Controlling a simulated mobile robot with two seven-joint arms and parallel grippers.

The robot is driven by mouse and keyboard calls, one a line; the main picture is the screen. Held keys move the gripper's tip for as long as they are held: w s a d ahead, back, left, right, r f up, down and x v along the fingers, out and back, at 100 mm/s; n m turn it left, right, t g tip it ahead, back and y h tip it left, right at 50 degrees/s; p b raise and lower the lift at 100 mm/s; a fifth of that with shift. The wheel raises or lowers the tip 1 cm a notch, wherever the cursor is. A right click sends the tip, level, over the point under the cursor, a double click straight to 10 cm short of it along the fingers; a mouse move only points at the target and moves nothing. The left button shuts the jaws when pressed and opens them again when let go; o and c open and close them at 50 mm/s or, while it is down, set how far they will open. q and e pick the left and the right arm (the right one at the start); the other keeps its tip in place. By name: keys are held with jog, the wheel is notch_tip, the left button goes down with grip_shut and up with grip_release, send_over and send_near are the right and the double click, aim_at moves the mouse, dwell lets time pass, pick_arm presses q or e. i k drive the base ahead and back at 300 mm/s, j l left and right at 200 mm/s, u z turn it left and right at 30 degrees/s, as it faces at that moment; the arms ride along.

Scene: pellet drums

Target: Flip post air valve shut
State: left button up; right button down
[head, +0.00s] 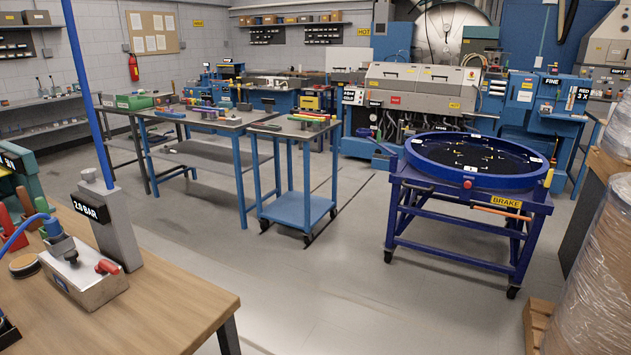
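A grey post (118,236) stands on the wooden workbench at the lower left and carries a black label (90,210) reading 2.0 BAR. A thin blue pipe (88,100) rises from it. At its foot is a pale metal block (95,291) with a short red lever (107,267) on its right side, which looks like the air valve. The lever lies low and nearly flat; I cannot tell whether that is open or shut. A fitting (62,245) with a blue hose sits on the block's left. Neither of my grippers is in view.
The wooden bench (180,305) is bare to the right of the block. Red and green-blue items crowd its left edge. A blue wheeled stand with a round table (470,203), a small cart (297,205) and a wrapped drum (590,285) stand beyond open floor.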

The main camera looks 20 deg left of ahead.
aim_at(104, 266)
jog(key=i+u, duration=0.25)
jog(key=u, duration=0.2)
jog(key=i+u, duration=0.2)
jog(key=u, duration=0.2)
jog(key=i+l+u, duration=0.15)
jog(key=u, duration=0.3)
jog(key=i+l+u, duration=0.15)
jog(key=i+u, duration=0.15)
jog(key=u, duration=0.15)
jog(key=i+l+u, duration=0.4)
jog(key=k+j, duration=0.1)
